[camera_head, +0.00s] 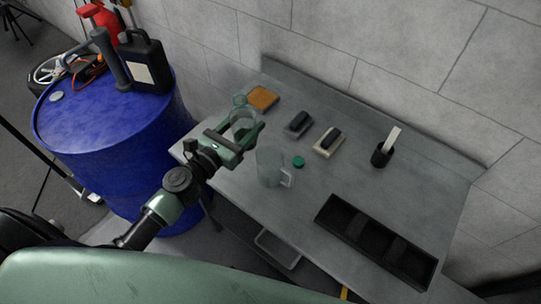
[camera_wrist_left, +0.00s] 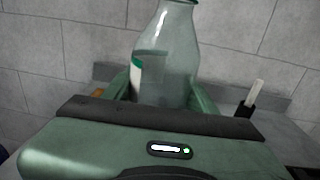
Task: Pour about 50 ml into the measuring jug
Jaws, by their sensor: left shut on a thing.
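My left gripper (camera_head: 237,138) is shut on a clear bottle (camera_head: 241,120) with a greenish tint. In the left wrist view the bottle (camera_wrist_left: 168,55) stands between the green fingers, about upright, with a white and green label at its left. Its top is cut off there. The clear measuring jug (camera_head: 268,167) stands upright on the grey table, its handle to the right. The held bottle is to the left of and behind the jug in the head view, apart from it. I cannot tell the liquid level in either. My right gripper is not in view.
A green cap (camera_head: 298,161) lies right of the jug. A black holder (camera_head: 381,156) and black tray (camera_head: 376,240) stand right. A blue drum (camera_head: 105,125) is left of the table.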

